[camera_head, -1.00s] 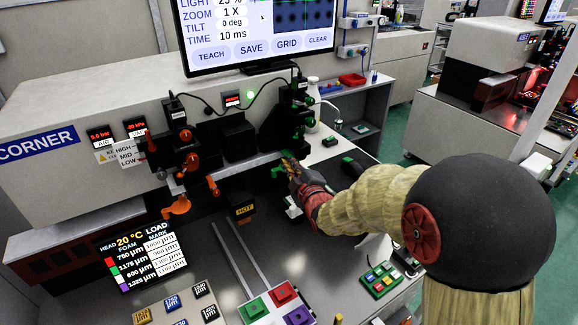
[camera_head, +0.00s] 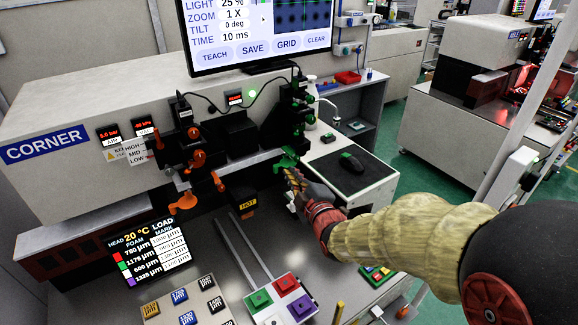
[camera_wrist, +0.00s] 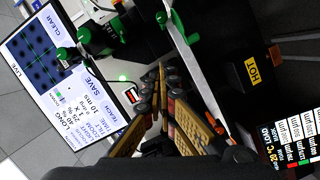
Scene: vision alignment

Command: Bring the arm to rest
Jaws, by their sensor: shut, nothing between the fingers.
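My gripper (camera_head: 290,178) is at the end of my arm, which reaches in from the right in the head view. It is over the bench, just below the green lever (camera_head: 287,160) of the right-hand camera mount. In the wrist view my gripper (camera_wrist: 161,72) has its fingers together, with nothing between them. From the head view I cannot tell whether it touches the green lever.
Orange knobs (camera_head: 183,203) stick out on the left. A black HOT block (camera_head: 243,206) stands near my gripper. A mouse (camera_head: 352,162) lies on a dark pad (camera_head: 340,179). A coloured button box (camera_head: 274,300) sits at the front.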

